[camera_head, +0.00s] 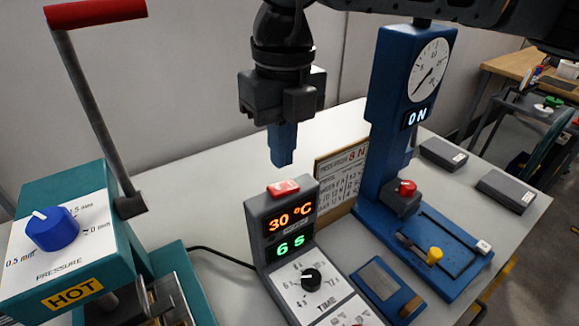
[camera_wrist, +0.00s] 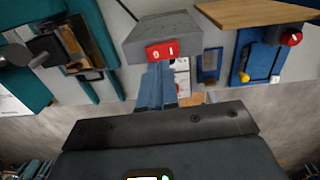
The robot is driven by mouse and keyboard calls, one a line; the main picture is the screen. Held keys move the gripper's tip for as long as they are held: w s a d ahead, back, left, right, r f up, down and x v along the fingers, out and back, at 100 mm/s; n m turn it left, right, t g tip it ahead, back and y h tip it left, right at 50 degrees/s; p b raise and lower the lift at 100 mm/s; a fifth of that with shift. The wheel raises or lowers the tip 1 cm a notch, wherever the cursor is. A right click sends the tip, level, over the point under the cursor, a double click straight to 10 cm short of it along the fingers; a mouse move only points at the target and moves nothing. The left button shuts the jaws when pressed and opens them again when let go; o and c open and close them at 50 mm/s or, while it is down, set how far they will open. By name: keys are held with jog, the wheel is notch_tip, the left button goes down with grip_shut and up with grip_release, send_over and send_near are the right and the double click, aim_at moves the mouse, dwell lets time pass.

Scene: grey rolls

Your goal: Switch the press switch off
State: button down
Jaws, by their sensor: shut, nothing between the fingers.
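A red rocker switch (camera_head: 283,187) sits on top of a grey control box (camera_head: 262,208) with lit "30 °C" and "6 s" displays. In the wrist view the red rocker (camera_wrist: 166,51) shows white marks on its face, and its tilt is hard to tell. My gripper (camera_head: 282,160) points down above the rocker, with its blue fingers together and empty. A small gap shows between the fingertips and the rocker in the head view. In the wrist view my fingers (camera_wrist: 158,70) end close to the rocker. A lit "ON" display (camera_head: 416,116) is on the blue press.
The blue press (camera_head: 385,95) with a dial and a red knob (camera_head: 407,187) stands right of the box. A teal hot press (camera_head: 50,270) with a long lever (camera_head: 95,105) stands left. A sign board (camera_head: 340,178) is behind the box. Grey blocks (camera_head: 443,153) lie at right.

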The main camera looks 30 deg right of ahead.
aim_at(289, 184)
notch_tip(289, 184, up, 10)
jog(key=d+b, duration=0.1)
jog(key=shift+f, duration=0.15)
dwell(0.6)
